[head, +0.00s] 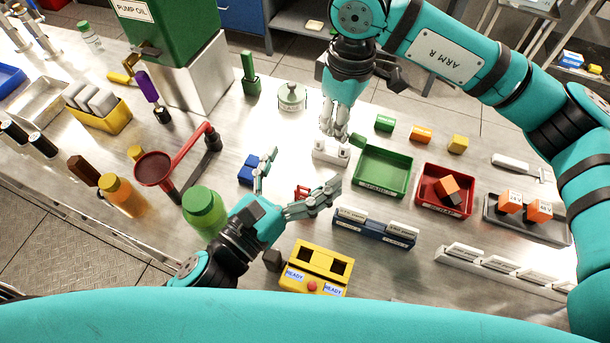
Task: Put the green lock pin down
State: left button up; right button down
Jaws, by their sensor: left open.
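A green upright pin (248,66), which looks like the lock pin, stands in a small dark green base (250,86) at the back of the bench, left of the middle. Neither gripper is near it. My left gripper (304,168) is open over the middle of the bench, its fingers spread wide, with nothing seen between them. My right gripper (334,132) points down just above a white block (331,152); its fingertips are close together, and I cannot tell whether they hold anything.
A green tray (383,191) and a red tray (421,207) lie right of the white block. A yellow box (325,251) stands near the front. A green-capped jar (204,208) stands beside my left arm. A red valve handle (188,152) is further left. A pale lidded pot (292,97) is behind.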

pick_arm(q)
jog(key=shift+m, duration=0.6)
jog(key=x, duration=0.3)
jog(key=d+x, duration=0.1)
jog(key=x, duration=0.7)
jog(key=shift+s+d, duration=0.2)
jog(key=shift+s, duration=0.2)
jog(key=shift+d, duration=0.1)
jog(key=c, duration=0.9)
pick_arm(e)
jog(key=shift+a, duration=0.15)
pick_arm(q)
jog(key=shift+s, duration=0.1)
jog(key=shift+c, duration=0.4)
pick_arm(e)
jog(key=c, duration=1.9)
grip_release()
jog(key=o, duration=0.5)
